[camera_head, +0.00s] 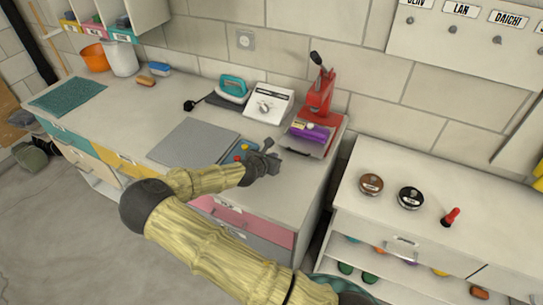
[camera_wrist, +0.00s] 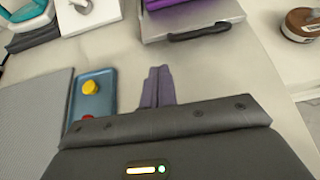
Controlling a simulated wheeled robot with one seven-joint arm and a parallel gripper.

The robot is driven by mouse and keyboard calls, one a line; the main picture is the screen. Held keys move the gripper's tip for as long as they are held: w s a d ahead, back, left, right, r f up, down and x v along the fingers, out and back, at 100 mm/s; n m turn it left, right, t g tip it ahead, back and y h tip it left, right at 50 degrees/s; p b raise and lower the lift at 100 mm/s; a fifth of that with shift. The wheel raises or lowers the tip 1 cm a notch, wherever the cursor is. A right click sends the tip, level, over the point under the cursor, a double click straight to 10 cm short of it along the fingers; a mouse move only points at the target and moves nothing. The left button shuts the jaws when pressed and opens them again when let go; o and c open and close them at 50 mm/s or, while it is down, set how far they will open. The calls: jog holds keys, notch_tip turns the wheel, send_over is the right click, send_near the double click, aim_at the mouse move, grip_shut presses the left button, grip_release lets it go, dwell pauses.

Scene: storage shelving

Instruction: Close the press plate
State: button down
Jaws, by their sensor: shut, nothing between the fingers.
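The red press (camera_head: 320,95) stands at the back right corner of the counter, its black-knobbed lever raised. In front of it is a grey plate (camera_wrist: 222,13) with a dark handle (camera_wrist: 200,32) on its front edge. A folded purple item (camera_head: 309,133) lies on the plate; it also shows at the top of the wrist view (camera_wrist: 168,4). My gripper (camera_head: 272,158) is over the counter, in front and to the left of the plate. In the wrist view my fingers (camera_wrist: 159,72) are together and empty, a little short of the handle and not touching it.
A blue tray (camera_wrist: 95,98) with yellow and red knobs lies left of my fingers, beside a grey mat (camera_head: 193,142). A white dial device (camera_head: 268,104) and a teal iron (camera_head: 233,88) stand behind. A lower shelf unit (camera_head: 440,190) with two round tins is to the right.

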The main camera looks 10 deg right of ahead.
jog(key=v, duration=0.4)
jog(key=a+v, duration=0.1)
jog(key=v, duration=0.1)
jog(key=shift+w+d+f+b, duration=0.1)
jog(key=shift+w+f+b, duration=0.05)
jog(key=shift+w+b, duration=0.2)
jog(key=shift+s, duration=0.1)
